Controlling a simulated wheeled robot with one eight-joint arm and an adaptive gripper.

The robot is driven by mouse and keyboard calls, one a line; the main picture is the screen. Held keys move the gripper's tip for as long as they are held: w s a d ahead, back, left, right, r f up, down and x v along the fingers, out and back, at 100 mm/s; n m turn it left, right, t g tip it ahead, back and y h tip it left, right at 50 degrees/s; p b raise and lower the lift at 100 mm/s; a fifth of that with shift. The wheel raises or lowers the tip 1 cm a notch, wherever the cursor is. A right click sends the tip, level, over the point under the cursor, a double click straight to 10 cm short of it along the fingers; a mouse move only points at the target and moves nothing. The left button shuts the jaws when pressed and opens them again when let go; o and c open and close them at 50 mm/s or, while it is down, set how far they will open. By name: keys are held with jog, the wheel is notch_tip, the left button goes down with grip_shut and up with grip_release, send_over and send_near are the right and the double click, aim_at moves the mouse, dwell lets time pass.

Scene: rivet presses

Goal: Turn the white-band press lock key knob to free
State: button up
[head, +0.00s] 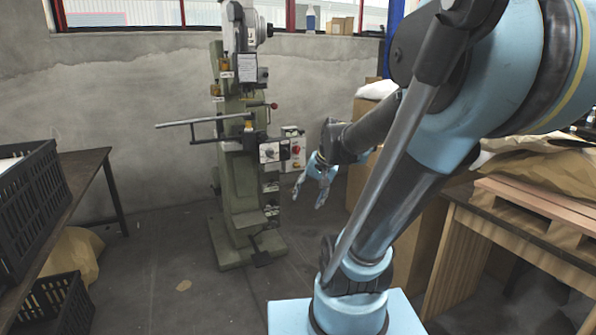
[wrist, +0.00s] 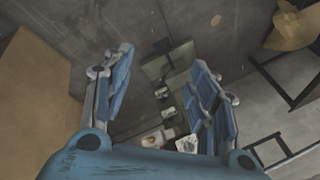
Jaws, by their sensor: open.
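The green press (head: 238,165) stands upright against the back wall in the head view, left of my arm. On its right side are a pale panel with a round dial (head: 269,151) and a small control box (head: 293,146) with a red button. A lock key knob and its setting are too small to tell, and I cannot make out a white band for certain. My gripper (head: 309,196) is open and empty, to the right of and below the control box, apart from it.
A long lever (head: 190,122) sticks out left from the press. A table with a black crate (head: 28,200) is at left. A wooden workbench (head: 470,225) with pallet and sacks is at right, cardboard behind my arm. The floor before the press is clear.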

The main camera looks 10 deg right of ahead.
jog(key=w+a+r+m+t+y, duration=0.1)
jog(key=w+m+t+y, duration=0.35)
jog(key=w, duration=1.45)
jog(key=w+a+r+m+t, duration=0.15)
jog(key=w+m, duration=0.65)
jog(key=w, duration=1.1)
jog(key=m+t+h, duration=0.2)
jog(key=m+t, duration=0.5)
jog(key=m, duration=0.9)
send_near(298, 166)
jog(key=x, duration=0.9)
jog(key=shift+w+a+f, duration=0.1)
jog(key=shift+w, duration=0.1)
jog(key=shift+c, duration=0.3)
jog(key=c, duration=1)
